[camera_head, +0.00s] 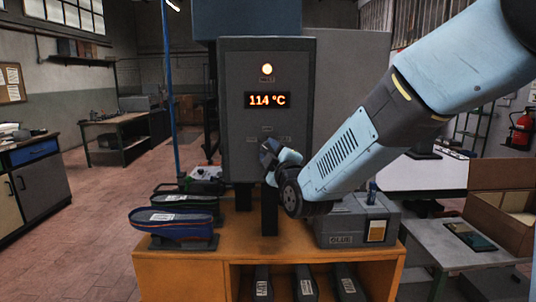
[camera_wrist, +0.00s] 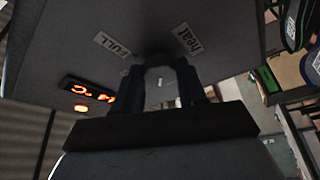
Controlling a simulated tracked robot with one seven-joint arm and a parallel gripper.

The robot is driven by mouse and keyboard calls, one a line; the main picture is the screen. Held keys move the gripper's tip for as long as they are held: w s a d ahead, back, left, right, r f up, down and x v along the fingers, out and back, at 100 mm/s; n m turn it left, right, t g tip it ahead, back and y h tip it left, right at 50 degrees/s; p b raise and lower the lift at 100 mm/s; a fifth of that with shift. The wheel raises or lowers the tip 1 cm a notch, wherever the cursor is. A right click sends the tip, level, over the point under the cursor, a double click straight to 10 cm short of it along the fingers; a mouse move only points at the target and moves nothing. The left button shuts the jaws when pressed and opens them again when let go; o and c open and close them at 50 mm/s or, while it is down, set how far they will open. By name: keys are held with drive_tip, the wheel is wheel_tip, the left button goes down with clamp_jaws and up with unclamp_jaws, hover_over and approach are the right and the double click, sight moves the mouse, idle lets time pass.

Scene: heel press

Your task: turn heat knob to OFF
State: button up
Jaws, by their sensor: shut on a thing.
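The grey press panel (camera_head: 268,75) stands at the centre of the head view, with a lit orange lamp (camera_head: 267,69) and a display (camera_head: 267,100) reading 114 °C. My gripper (camera_head: 270,153) is at the lower front of the panel and hides the heat knob in the head view. In the wrist view my gripper's fingers (camera_wrist: 160,78) reach the panel and close on the heat knob, a dark shape (camera_wrist: 156,58) mostly hidden between them. A "heat" label (camera_wrist: 187,38) and a "FULL" label (camera_wrist: 113,44) flank it. The knob's pointer cannot be made out.
An orange bench (camera_head: 190,262) stands below the panel. Shoe forms (camera_head: 174,222) sit on its left, and a grey glue box (camera_head: 352,222) on its right, below my arm. A cardboard box (camera_head: 500,200) is farther right.

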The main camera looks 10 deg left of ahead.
drive_tip(key=shift+s+f+n+g, duration=0.1)
drive_tip(key=shift+f+n+g, duration=0.05)
drive_tip(key=shift+n+g, duration=0.4)
drive_tip(key=shift+n, duration=0.25)
drive_tip(key=o, duration=0.7)
drive_tip(key=shift+a, duration=0.1)
drive_tip(key=o, duration=0.3)
drive_tip(key=shift+o, duration=0.2)
drive_tip(key=shift+d, duration=0.2)
